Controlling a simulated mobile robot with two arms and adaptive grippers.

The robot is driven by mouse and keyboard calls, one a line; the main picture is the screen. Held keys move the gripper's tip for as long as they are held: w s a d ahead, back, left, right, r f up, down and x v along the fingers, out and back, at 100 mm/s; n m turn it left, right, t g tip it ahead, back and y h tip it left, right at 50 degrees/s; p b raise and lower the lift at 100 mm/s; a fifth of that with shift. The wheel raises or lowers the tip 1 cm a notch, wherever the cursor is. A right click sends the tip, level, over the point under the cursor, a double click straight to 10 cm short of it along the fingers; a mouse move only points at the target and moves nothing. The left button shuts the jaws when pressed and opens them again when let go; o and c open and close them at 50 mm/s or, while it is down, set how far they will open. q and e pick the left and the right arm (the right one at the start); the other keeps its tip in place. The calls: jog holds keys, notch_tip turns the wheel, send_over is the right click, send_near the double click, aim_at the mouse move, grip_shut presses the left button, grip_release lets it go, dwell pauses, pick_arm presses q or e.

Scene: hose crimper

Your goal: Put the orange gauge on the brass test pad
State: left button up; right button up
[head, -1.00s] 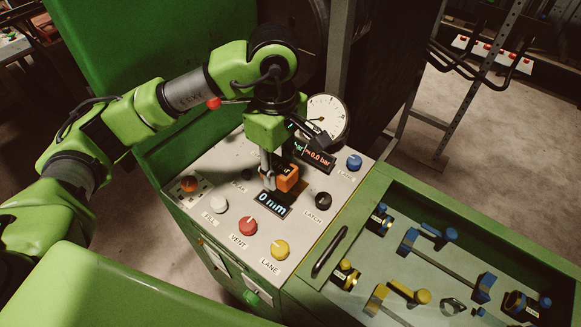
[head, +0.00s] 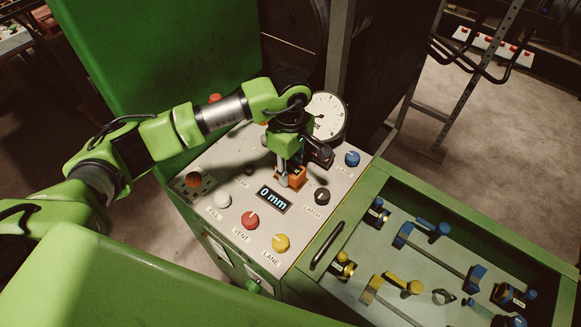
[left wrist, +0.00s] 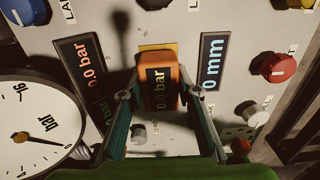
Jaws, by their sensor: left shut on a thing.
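The orange gauge (left wrist: 160,88), a small block with a dark "0.0 bar" display, is between the fingers of my left gripper (left wrist: 158,97), which is shut on it. In the head view the gauge (head: 297,178) hangs below the left gripper (head: 289,172), low over the grey panel. The brass test pad (left wrist: 158,47) shows as a yellow strip just beyond the gauge in the left wrist view; the gauge hides the rest. I cannot tell whether they touch. In the head view I cannot make out the pad. My right gripper is not in view.
A "0 mm" display (head: 274,200) and several knobs, among them a red one (head: 250,220) and a black one (head: 322,196), surround the gauge. A round dial (head: 328,117) stands behind. A green-rimmed tray (head: 372,172) with blue and yellow tools lies right.

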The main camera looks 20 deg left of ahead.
aim_at(291, 167)
pick_arm(q)
jog(key=shift+f, duration=0.15)
jog(key=o, duration=1.4)
jog(key=shift+c, duration=0.2)
jog(key=shift+r, duration=0.25)
jog(key=shift+w+r, duration=0.1)
jog(key=shift+r, duration=0.2)
notch_tip(291, 167, up, 11)
jog(key=b, duration=0.3)
jog(key=shift+r, duration=0.15)
